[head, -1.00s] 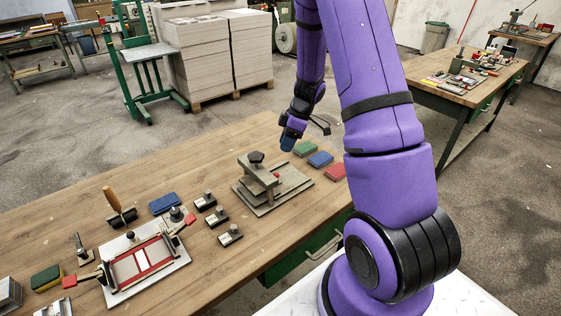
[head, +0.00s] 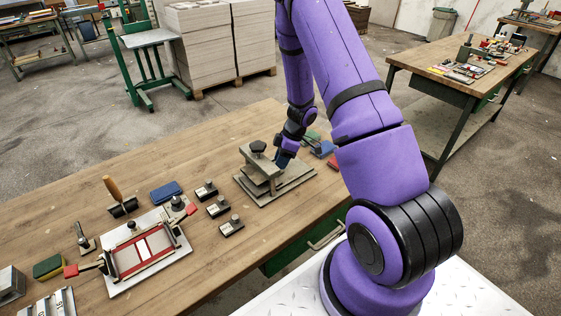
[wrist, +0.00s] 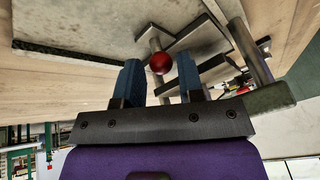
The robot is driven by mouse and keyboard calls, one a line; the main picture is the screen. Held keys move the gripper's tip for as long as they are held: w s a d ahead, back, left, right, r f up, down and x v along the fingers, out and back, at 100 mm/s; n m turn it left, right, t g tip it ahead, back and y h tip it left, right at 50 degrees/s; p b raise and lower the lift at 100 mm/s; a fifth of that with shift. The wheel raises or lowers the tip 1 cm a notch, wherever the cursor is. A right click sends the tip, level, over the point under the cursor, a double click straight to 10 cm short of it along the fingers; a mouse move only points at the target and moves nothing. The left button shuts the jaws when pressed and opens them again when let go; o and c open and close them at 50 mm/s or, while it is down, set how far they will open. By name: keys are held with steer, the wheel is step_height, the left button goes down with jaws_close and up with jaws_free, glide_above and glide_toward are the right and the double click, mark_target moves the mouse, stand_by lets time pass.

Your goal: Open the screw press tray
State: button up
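In the wrist view, a red ball knob (wrist: 161,63) sits on the end of a metal rod beside the press's grey plates. My gripper (head: 284,158) is at the right side of the press. In the wrist view its two blue fingers (wrist: 158,68) are apart, one on each side of the red knob, with a gap visible on the left. The knob is hidden in the head view.
A blue block (head: 322,149) and a green block (head: 311,135) lie behind my gripper. Several black weights, one of them here (head: 217,206), stand left of the press. A framed red jig (head: 145,253) lies further left. A drawer handle (head: 326,236) projects from the table front.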

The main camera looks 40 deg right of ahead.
steer(key=shift+a+f, duration=0.15)
steer(key=shift+f, duration=0.15)
jaws_close()
steer(key=d, duration=1.1)
steer(key=shift+w+d, duration=0.25)
steer(key=shift+d, duration=0.1)
jaws_free()
steer(key=v, duration=1.1)
steer(key=shift+a, duration=0.1)
